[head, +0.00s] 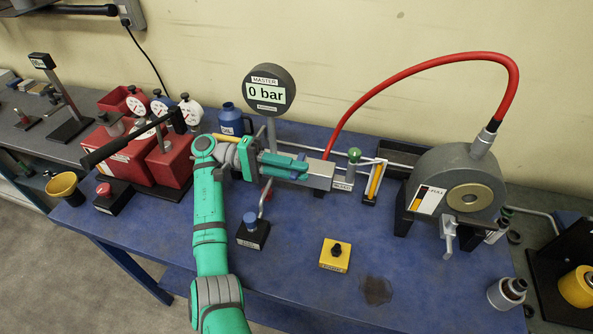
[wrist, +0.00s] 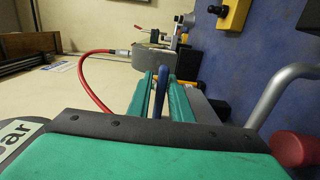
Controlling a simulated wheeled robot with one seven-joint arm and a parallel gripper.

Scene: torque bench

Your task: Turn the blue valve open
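The blue valve handle shows as a blue lever (wrist: 161,92) between the two green fingers of my gripper (wrist: 163,95) in the wrist view. The fingers lie one on each side of it, with a narrow gap visible, so my gripper looks open around it. In the head view my gripper (head: 287,165) reaches right over the grey valve block (head: 320,175), and a little blue (head: 301,156) shows at its fingers. The fingers hide most of the handle and its pivot. The master gauge (head: 268,91) above reads 0 bar.
A green-knobbed post (head: 354,157) stands just right of the block. A blue-knobbed black box (head: 252,231) and a yellow box (head: 335,255) stand in front. Red gauge equipment (head: 120,150) is at left.

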